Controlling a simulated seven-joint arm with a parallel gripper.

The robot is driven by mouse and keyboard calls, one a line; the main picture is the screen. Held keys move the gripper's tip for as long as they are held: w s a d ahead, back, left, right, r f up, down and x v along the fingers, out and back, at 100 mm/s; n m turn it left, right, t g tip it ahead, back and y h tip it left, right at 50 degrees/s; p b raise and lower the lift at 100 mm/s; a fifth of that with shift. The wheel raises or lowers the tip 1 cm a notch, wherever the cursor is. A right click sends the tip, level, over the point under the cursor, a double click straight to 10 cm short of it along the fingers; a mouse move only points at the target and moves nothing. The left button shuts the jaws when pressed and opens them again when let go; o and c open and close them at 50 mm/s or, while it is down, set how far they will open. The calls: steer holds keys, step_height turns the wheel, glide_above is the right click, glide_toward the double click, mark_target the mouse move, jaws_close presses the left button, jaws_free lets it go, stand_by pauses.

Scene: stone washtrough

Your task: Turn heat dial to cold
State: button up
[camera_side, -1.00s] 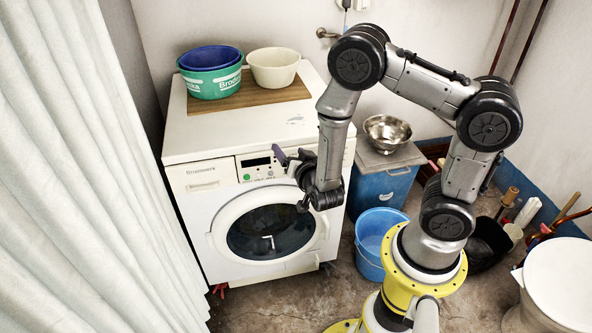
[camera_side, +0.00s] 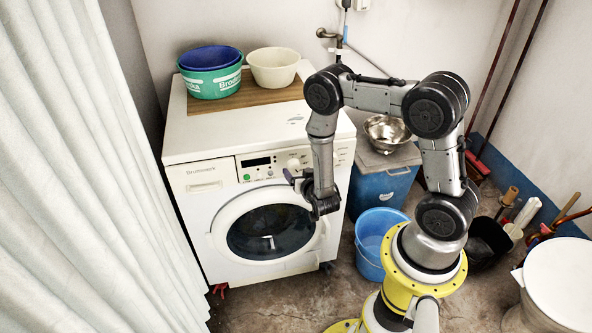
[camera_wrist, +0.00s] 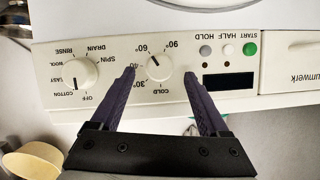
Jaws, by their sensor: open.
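The heat dial (camera_wrist: 160,68) is a white round knob on the washing machine's panel, marked COLD, 30°, 40°, 60° and 90°. The wrist view shows the panel upside down. The dial's short dark mark points toward the 60° label, away from COLD. The dial also shows in the side view (camera_side: 293,163). My gripper (camera_wrist: 160,75) is open and empty, its two dark purple fingers to either side of the dial in the wrist view. In the side view my gripper (camera_side: 291,177) is just below the dial and seems to stand off the panel.
A second dial (camera_wrist: 80,73) with programme labels sits beside the heat dial. Round buttons (camera_wrist: 228,50) and a dark display (camera_wrist: 228,81) lie on its other side. The round door (camera_side: 270,232) is below the panel. Basins (camera_side: 213,83) stand on the machine's top.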

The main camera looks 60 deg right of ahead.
mark_target(295, 168)
steer(key=shift+x, duration=1.55)
jaws_close()
